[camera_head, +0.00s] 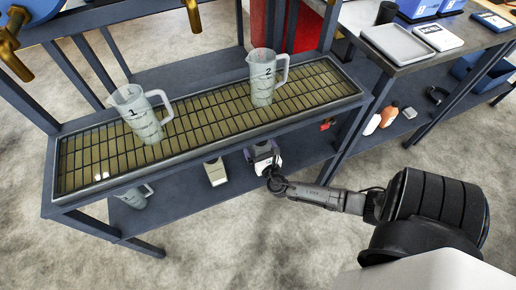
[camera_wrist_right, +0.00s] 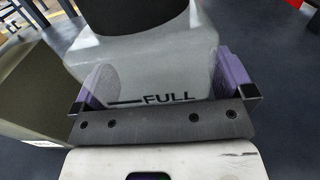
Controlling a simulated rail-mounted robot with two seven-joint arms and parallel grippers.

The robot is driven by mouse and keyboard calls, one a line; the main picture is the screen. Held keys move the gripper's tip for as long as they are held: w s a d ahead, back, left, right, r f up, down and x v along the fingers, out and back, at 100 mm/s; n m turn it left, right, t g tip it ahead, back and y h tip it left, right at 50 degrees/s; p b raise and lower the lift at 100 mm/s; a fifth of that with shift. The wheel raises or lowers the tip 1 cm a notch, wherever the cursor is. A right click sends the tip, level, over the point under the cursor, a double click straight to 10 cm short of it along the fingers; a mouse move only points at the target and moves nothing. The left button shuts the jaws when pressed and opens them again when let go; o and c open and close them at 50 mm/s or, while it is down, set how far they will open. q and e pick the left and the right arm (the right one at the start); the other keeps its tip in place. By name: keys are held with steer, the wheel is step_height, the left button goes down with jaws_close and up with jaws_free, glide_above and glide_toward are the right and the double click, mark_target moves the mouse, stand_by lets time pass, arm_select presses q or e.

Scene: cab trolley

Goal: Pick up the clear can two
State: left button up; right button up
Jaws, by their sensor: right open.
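A clear can with a dark top and a black FULL mark (camera_wrist_right: 145,65) stands between the purple fingers of my right gripper (camera_wrist_right: 164,85) in the wrist view. The fingers are open on either side of it; whether they touch it I cannot tell. In the head view my right gripper (camera_head: 264,158) reaches in at the lower shelf, and the can there is mostly hidden. No number shows on it. A clear jug marked 2 (camera_head: 262,80) stands upright on the top grate, apart from my gripper. A jug marked 1 (camera_head: 137,115) stands to its left. My left gripper is not in view.
The grated trolley top (camera_head: 210,115) overhangs the lower shelf (camera_head: 190,198). A pale container (camera_head: 215,172) stands left of my right gripper; a grey-green box (camera_wrist_right: 35,105) is close at left in the wrist view. Another jug (camera_head: 133,198) is at the shelf's left. Brass fittings hang above.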

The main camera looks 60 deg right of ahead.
steer(key=shift+s, duration=0.1)
steer(key=shift+c, duration=0.6)
steer(key=c, duration=1.2)
steer(key=shift+c, duration=0.3)
steer(key=shift+r, duration=0.1)
